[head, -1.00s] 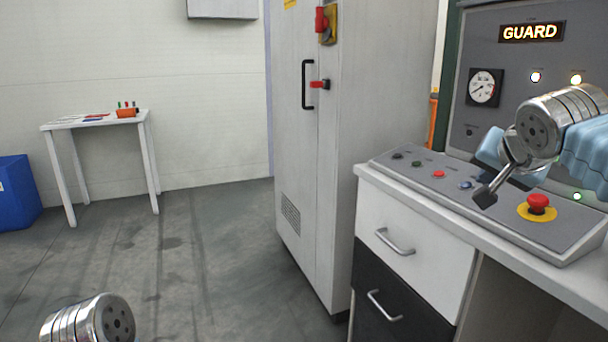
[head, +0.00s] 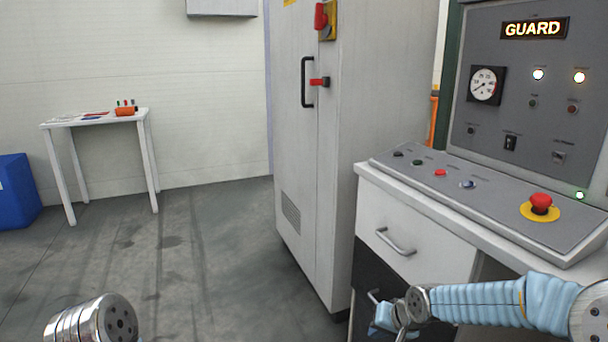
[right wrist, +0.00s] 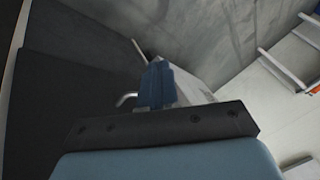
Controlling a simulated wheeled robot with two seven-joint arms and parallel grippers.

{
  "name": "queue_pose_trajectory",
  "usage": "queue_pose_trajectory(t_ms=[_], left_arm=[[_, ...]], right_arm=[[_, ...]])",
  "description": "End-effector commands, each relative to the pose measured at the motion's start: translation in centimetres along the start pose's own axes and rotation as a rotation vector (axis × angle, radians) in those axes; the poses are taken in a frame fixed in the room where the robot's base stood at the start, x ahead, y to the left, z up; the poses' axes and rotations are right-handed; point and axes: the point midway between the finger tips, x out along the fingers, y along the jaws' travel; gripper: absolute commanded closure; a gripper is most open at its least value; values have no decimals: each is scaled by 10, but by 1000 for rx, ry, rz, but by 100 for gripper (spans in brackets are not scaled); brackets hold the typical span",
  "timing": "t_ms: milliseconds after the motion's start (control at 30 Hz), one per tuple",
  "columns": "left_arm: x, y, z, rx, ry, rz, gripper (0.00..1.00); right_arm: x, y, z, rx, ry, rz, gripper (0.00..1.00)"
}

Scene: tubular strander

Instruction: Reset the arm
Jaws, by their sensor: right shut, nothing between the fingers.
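My right arm, in a light blue sleeve, reaches in from the lower right of the head view. Its gripper (head: 398,330) is low in front of the desk's dark lower drawer, partly cut off by the bottom edge. In the right wrist view the blue fingers (right wrist: 157,84) are together with nothing between them. A drawer handle shows just beside the fingers there; I cannot tell whether they touch. Of my left arm only a metal joint shows at the lower left; its gripper is out of view.
The control desk (head: 475,208) has several buttons, a red emergency stop (head: 540,203) and a lit GUARD display (head: 533,29). A grey cabinet (head: 370,130) stands left of it. A white table (head: 70,122) and blue bin (head: 15,192) stand further left. The floor between is clear.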

Motion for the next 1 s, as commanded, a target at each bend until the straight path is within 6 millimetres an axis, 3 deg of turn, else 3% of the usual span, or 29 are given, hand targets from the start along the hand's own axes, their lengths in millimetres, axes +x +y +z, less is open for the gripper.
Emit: queue_pose_trajectory(t_ms=[33,100,200,300,433,500,600,1000], left_arm=[[0,1,1,1,-2,1,66],[1,2,1,3,-3,3,66],[1,3,2,5,-6,5,66],[2,5,3,7,-8,7,66],[2,6,4,9,-10,9,66],[2,6,4,9,-11,10,66],[2,7,4,10,-11,11,66],[2,7,4,10,-11,11,66]], right_arm=[[32,6,38,-1,-64,-15,100],[66,14,89,0,-133,-33,100],[101,30,167,6,-223,-39,100],[118,46,238,11,-298,-24,100],[120,65,306,8,-366,10,100],[118,72,328,3,-388,26,100],[115,77,343,-2,-403,38,100],[115,77,344,-2,-404,39,100]])
